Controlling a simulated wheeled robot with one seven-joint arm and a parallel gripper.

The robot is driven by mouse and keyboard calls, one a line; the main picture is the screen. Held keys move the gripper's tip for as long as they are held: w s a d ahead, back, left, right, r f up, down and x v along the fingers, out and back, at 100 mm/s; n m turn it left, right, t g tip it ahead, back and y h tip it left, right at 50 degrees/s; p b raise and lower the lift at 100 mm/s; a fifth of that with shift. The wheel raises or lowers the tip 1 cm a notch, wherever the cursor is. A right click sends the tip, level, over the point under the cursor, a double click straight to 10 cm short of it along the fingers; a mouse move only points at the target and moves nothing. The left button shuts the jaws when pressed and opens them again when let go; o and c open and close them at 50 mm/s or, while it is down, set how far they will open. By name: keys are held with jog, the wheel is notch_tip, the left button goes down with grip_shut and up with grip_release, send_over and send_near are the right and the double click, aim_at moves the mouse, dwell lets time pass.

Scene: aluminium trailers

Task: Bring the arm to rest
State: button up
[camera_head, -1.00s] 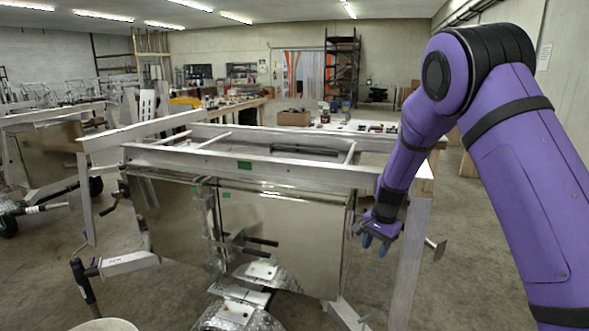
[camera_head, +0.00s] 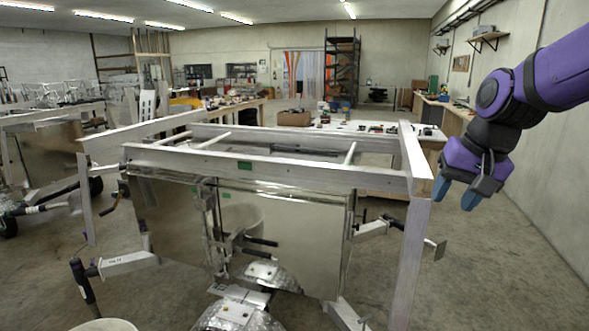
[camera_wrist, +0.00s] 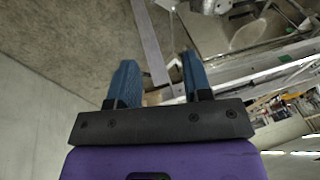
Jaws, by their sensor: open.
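My purple arm comes in from the right edge in the head view, and my gripper (camera_head: 455,194) hangs from it with its blue fingertips pointing down. It is to the right of the aluminium trailer frame's near right corner and looks clear of it. In the wrist view my gripper (camera_wrist: 156,82) shows two blue fingers spread apart with nothing between them. The gripper is open and empty.
The aluminium trailer frame (camera_head: 290,176) with shiny side panels fills the middle. A workbench (camera_head: 380,178) with small items stands behind it. A bare wall (camera_head: 545,190) is on the right. Open concrete floor (camera_head: 490,270) lies between wall and trailer.

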jog(key=s+d+r+n+t, duration=0.1)
jog(key=s, duration=0.7)
jog(key=s+d+r+n+t+h, duration=0.1)
jog(key=s+n, duration=0.1)
jog(key=s, duration=0.7)
jog(key=shift+s+d+r+h, duration=0.15)
jog(key=shift+r+h, duration=0.1)
jog(key=shift+h, duration=0.05)
